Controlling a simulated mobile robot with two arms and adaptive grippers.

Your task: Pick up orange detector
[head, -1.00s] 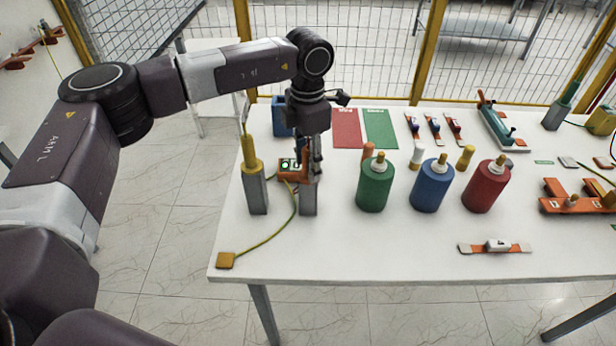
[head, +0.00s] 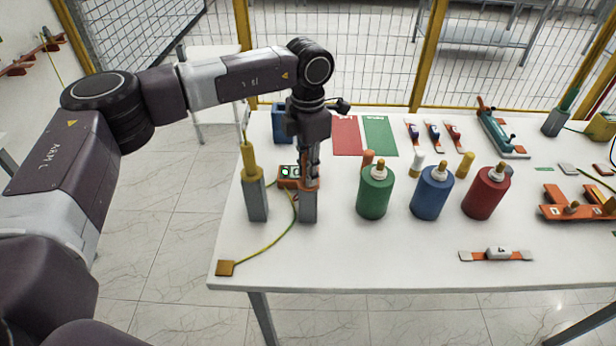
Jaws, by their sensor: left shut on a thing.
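The orange detector (head: 290,182), a small orange body with a dark face and a lit green spot, shows just left of my left gripper's fingers, above a grey square holder (head: 308,208). My left gripper (head: 312,178) points straight down over this holder and is shut on the detector. The fingers hide part of the detector, and I cannot tell whether it still touches the holder. My right gripper is not in view.
A yellow rod in a grey holder (head: 257,198) stands close on the left, with a yellow-green cable running to a small plate (head: 225,268). Green (head: 374,195), blue (head: 432,194) and red (head: 485,195) bottles stand to the right. The front middle of the white table (head: 370,262) is clear.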

